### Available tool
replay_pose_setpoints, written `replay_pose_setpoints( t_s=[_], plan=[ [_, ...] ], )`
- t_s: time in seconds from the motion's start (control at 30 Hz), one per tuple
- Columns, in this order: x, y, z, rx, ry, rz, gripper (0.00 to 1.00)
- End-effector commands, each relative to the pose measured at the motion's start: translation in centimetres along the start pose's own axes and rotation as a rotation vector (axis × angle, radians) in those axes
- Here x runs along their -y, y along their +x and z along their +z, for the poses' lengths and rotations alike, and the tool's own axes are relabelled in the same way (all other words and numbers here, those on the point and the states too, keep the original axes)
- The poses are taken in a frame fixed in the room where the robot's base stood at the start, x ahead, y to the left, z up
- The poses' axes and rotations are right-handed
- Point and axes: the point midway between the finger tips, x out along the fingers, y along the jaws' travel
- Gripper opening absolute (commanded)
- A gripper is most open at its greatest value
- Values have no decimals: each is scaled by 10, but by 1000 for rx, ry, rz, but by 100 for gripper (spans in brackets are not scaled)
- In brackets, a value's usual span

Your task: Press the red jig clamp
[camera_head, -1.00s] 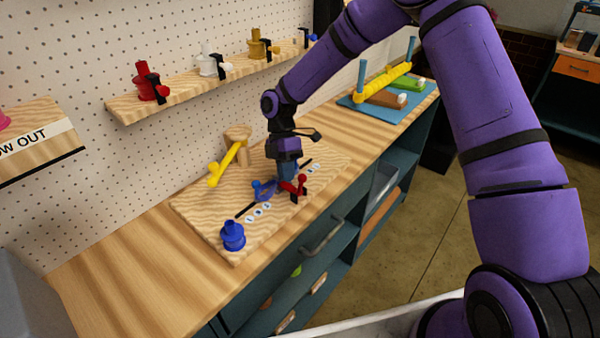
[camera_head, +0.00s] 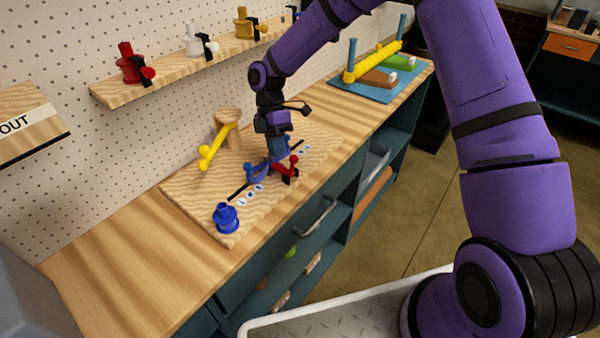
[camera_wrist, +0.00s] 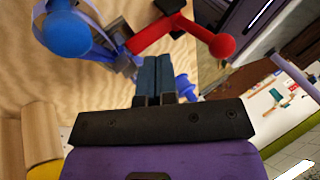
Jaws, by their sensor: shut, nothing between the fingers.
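The red jig clamp (camera_head: 290,171) stands on the wooden jig board (camera_head: 192,204), near its front edge. In the wrist view its red arm with a round knob (camera_wrist: 221,46) extends to the right, just beyond my fingertips. My gripper (camera_head: 277,158) is shut and empty, pointing down right behind the red clamp. Its fingers (camera_wrist: 166,72) show together in the wrist view; I cannot tell whether they touch the clamp. A blue clamp-like part (camera_head: 258,172) with a round knob (camera_wrist: 68,34) is close on the left of my gripper.
A blue flanged piece (camera_head: 226,218) stands at the board's near corner. A yellow lever (camera_head: 210,156) leans by a wooden post (camera_head: 228,124) behind. A shelf (camera_head: 165,75) with coloured pieces hangs on the pegboard. A blue tray (camera_head: 375,90) stands at the far right; the near-left bench is clear.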

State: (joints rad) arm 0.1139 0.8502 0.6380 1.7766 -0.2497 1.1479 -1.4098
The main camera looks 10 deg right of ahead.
Motion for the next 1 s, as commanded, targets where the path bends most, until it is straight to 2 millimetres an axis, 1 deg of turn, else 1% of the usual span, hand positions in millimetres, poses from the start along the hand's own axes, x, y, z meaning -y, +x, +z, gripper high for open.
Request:
replay_pose_setpoints(
  t_s=[0.03, 0.07, 0.1, 0.27, 0.6, 0.7, 0.83, 1.0],
  plan=[
    [4, -9, -2, 1, 0, 4, 0],
    [7, -13, -3, 0, 0, 4, 0],
    [15, -6, -5, 0, 0, -1, 0],
    [42, 7, -12, 1, 0, -1, 0],
    [105, 37, -28, 1, 0, -1, 0],
    [120, 45, -32, 0, 1, 0, 0],
    [136, 52, -37, -1, 0, 0, 0],
    [145, 57, -39, -1, 1, 0, 0]
  ],
)
